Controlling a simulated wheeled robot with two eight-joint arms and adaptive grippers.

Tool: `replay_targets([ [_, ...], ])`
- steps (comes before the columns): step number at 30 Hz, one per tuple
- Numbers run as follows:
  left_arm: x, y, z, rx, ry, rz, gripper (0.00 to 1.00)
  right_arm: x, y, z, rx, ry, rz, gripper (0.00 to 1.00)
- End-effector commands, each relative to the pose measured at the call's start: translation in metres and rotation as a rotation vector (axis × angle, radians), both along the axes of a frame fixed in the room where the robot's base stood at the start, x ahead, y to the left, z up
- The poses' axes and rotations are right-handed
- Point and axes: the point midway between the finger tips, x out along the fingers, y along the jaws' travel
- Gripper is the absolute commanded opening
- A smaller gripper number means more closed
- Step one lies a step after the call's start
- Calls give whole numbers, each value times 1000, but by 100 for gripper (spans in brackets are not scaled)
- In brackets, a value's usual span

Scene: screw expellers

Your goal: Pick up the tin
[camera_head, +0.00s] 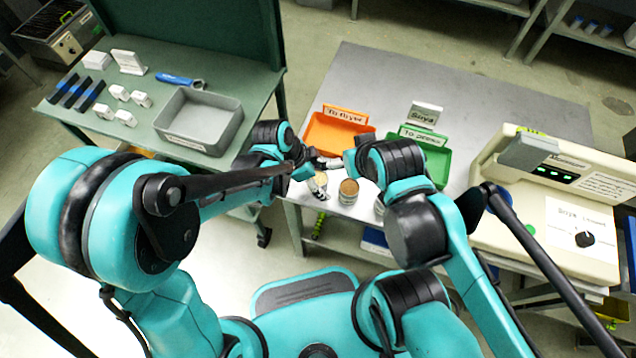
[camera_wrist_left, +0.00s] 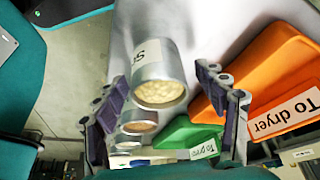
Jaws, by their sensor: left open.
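A metal tin (camera_wrist_left: 157,62) with pale grains in its open top and a white label stands between the spread fingers of my left gripper (camera_wrist_left: 163,82) in the left wrist view. Gaps show on both sides of it. In the head view this tin (camera_head: 320,180) is at the front left of the grey table, partly covered by my left gripper (camera_head: 320,174), which is open around it. A second tin with brownish contents (camera_head: 348,188) stands to its right, and a third (camera_head: 380,206) is partly hidden by my right arm. My right gripper cannot be made out.
An orange "To dryer" tray (camera_head: 318,140) and a green tray (camera_head: 440,158) stand behind the tins. A cream machine (camera_head: 545,200) is at the right. A green bench with a grey bin (camera_head: 200,118) is at the left. The rear of the grey table (camera_head: 390,75) is clear.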

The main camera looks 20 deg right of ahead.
Motion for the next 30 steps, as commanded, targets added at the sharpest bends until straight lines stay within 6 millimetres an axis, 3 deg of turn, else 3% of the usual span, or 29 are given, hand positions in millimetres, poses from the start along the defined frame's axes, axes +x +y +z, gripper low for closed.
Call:
replay_targets([
  [3,0,0,2,0,0,1,72,0,0,1,0,0,0,100],
  [4,0,0,2,0,0,1,66,0,0,1,0,0,0,100],
  [9,0,0,2,0,0,1,21,0,0,1,0,0,0,100],
  [10,0,0,2,0,0,1,17,0,0,1,0,0,0,100],
  [20,0,0,7,0,-1,1,16,0,0,4,0,0,0,100],
  [30,0,0,74,0,-1,1,16,0,0,35,0,0,0,100],
])
